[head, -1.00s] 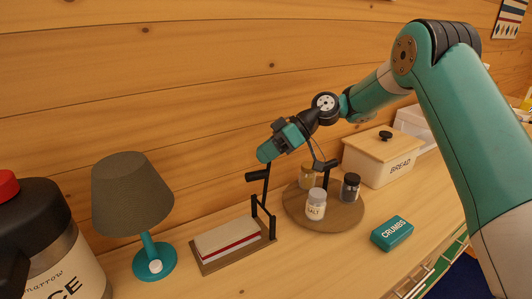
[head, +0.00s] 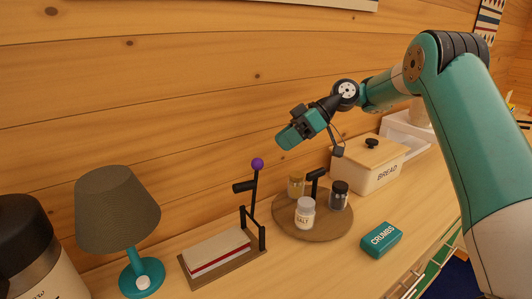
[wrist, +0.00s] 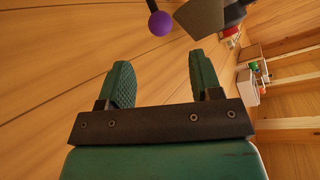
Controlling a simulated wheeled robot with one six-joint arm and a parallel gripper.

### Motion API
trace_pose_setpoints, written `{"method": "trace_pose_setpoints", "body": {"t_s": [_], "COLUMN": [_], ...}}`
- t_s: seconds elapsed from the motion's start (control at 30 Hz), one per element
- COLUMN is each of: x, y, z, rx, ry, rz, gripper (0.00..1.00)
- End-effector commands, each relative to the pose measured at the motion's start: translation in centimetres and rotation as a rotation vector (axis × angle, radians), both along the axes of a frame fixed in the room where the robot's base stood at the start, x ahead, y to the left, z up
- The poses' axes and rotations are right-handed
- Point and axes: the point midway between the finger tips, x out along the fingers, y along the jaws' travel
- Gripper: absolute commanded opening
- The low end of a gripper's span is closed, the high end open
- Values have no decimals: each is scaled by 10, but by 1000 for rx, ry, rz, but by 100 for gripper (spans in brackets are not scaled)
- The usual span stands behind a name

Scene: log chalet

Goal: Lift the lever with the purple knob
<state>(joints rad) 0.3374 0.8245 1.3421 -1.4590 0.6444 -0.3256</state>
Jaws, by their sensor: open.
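The purple knob (head: 257,164) tops a thin black lever (head: 254,195) that stands raised, nearly upright, above a napkin holder with a wooden base (head: 225,271). The knob also shows in the wrist view (wrist: 160,23), beyond the fingertips and roughly between them. My gripper (head: 287,141) is above and to the right of the knob in the head view, apart from it. In the wrist view its two green fingers (wrist: 157,75) are spread with nothing between them.
A lamp (head: 118,215) stands left of the holder. A round wooden tray (head: 330,228) with a salt jar (head: 305,212) and other jars is on the right. A teal CRUMBS box (head: 381,239) and a BREAD box (head: 381,175) lie further right. The wooden wall is close behind.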

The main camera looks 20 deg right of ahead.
Motion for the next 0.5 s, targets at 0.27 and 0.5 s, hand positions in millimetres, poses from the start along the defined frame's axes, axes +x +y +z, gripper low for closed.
{"method": "trace_pose_setpoints", "body": {"t_s": [0.27, 0.5], "x": [-1, -1], "y": [-31, -52], "z": [33, 45], "rx": [2, 3], "ry": [5, 3], "rz": [0, 1], "gripper": [59, 59]}}
